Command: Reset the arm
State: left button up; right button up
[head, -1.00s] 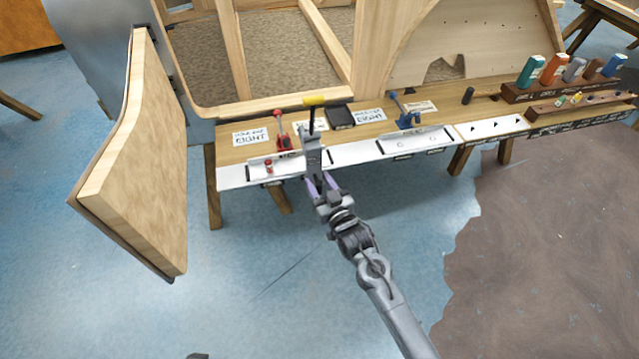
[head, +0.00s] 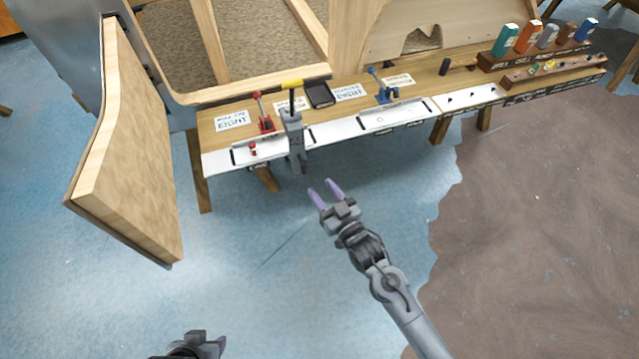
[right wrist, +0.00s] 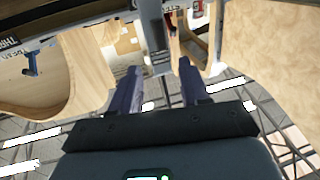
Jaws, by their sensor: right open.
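My right gripper (head: 326,194) is open and empty in the head view, in the air in front of the workbench. Its two purple fingers also show, spread apart, in the right wrist view (right wrist: 158,90). Part of my left gripper (head: 208,345) shows at the bottom edge of the head view; its jaw state is unclear. A grey clamp-like tool with a yellow handle (head: 293,125) stands at the bench's front edge, apart from my right fingers.
The workbench (head: 215,162) holds a red clamp (head: 264,115), a blue clamp (head: 384,88), a black tray (head: 320,95) and several bottles. A wooden door panel (head: 130,160) hangs open at left. Open floor (head: 270,300) lies in front of the bench.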

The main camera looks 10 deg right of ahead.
dwell(0.4)
jog(key=s+d+r+m+g+h+p, duration=0.1)
jog(key=s+d+r+g+h+p, duration=0.25)
jog(key=s, duration=0.65)
jog(key=s+d+g+h+p, duration=0.1)
jog(key=s+d+g+p, duration=0.1)
jog(key=s+d+g, duration=0.6)
jog(key=s+d+r+m+g+h+p, duration=0.1)
jog(key=s+g+h+p, duration=0.15)
jog(key=s, duration=0.95)
notch_tip(320, 180, up, 37)
jog(key=y+p, duration=0.1)
jog(key=p, duration=3.6)
jog(key=shift+f+t, duration=0.2)
jog(key=shift+t, duration=0.1)
jog(key=shift+w, duration=0.1)
